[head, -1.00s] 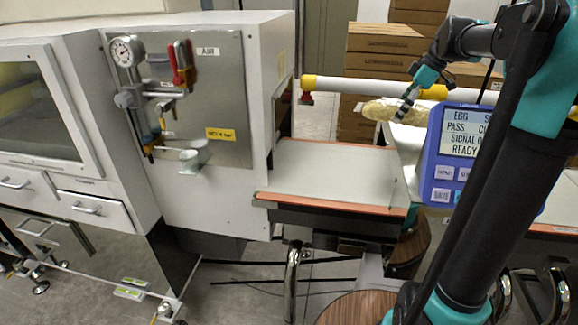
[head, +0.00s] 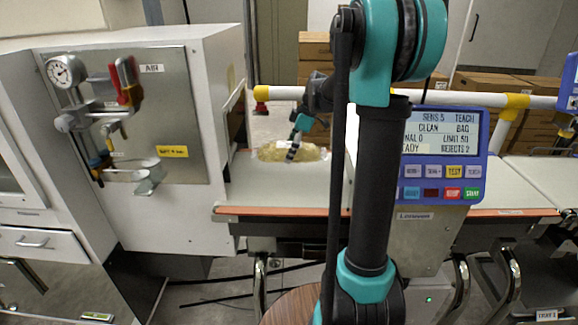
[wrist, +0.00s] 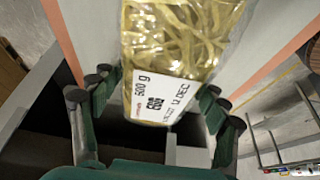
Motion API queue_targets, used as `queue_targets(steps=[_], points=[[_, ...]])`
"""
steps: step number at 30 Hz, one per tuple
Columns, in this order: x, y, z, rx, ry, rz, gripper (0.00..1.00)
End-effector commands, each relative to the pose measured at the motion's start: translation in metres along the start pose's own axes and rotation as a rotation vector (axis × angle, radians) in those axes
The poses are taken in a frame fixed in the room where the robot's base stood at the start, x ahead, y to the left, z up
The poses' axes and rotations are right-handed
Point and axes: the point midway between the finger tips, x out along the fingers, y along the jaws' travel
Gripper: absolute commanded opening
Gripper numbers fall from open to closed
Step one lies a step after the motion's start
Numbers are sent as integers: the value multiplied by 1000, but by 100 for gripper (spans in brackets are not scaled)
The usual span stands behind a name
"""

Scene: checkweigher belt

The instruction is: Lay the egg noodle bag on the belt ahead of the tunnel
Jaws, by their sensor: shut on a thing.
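The egg noodle bag (head: 270,151) is a clear bag of yellow noodles with a white label. In the head view it is over the far part of the grey belt (head: 262,192); I cannot tell if it touches the belt. In the wrist view the bag (wrist: 185,35) has its labelled end towards me, with belt and orange edges on both sides. My gripper (head: 291,152) is shut on the bag's near end, with its fingers on either side of it in the wrist view (wrist: 160,92).
A white rail with yellow joints (head: 262,93) runs behind the belt. Cartons (head: 490,85) are stacked at the back. The near part of the belt is clear.

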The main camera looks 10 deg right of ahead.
Motion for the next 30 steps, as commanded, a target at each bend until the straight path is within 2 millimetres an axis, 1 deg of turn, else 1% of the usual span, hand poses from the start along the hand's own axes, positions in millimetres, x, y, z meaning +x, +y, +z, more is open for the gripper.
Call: queue_targets(steps=[1, 3, 10, 15, 18, 28, 29, 30], points=[[7, 0, 3, 0, 0, 0, 24], [14, 0, 6, 0, 0, 0, 24], [26, 0, 11, 0, 0, 0, 24], [47, 0, 19, 0, 0, 0, 24], [55, 0, 23, 0, 1, 0, 24], [57, 0, 24, 0, 0, 0, 24], [58, 0, 24, 0, 0, 0, 76], [57, 0, 24, 0, 0, 0, 81]])
